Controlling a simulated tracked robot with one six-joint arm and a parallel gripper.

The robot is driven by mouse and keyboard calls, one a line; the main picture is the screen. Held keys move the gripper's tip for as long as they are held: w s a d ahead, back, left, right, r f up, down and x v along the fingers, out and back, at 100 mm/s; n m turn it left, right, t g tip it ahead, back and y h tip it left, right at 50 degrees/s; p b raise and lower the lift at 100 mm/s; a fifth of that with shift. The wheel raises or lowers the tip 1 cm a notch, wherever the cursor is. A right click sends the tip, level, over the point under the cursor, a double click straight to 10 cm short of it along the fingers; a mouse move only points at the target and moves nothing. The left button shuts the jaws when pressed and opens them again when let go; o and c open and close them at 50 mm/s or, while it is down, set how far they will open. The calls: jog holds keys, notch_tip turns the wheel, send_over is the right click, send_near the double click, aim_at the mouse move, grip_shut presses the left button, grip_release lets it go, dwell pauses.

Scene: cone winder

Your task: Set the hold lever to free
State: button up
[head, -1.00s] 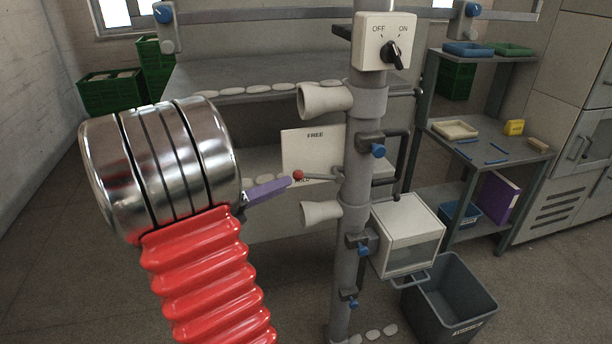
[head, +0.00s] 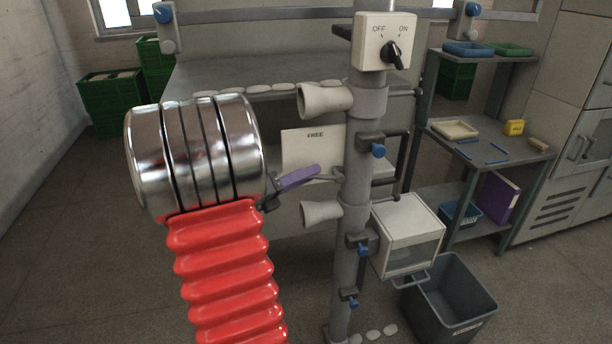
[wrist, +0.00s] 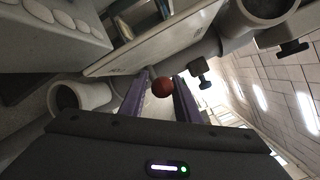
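The hold lever is a thin grey rod (head: 330,178) reaching left from the post across the lower part of a white plate (head: 300,148). The word FREE is at the plate's top. My gripper (head: 316,170) is at the lever's knob end, low on the plate. In the wrist view its two purple fingers (wrist: 161,80) stand apart, one on each side of the knob, with a gap visible. Whether either finger touches the knob cannot be told.
A grey post (head: 356,200) with blue-knobbed clamps and pale cones (head: 322,98) stands just right of the lever. An OFF/ON switch box (head: 384,42) is above. A white box (head: 408,235) and a grey bin (head: 450,300) are at lower right. Floor at left is clear.

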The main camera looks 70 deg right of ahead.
jog(key=shift+c, duration=0.3)
grip_shut()
jog(key=shift+d, duration=0.15)
dwell(0.6)
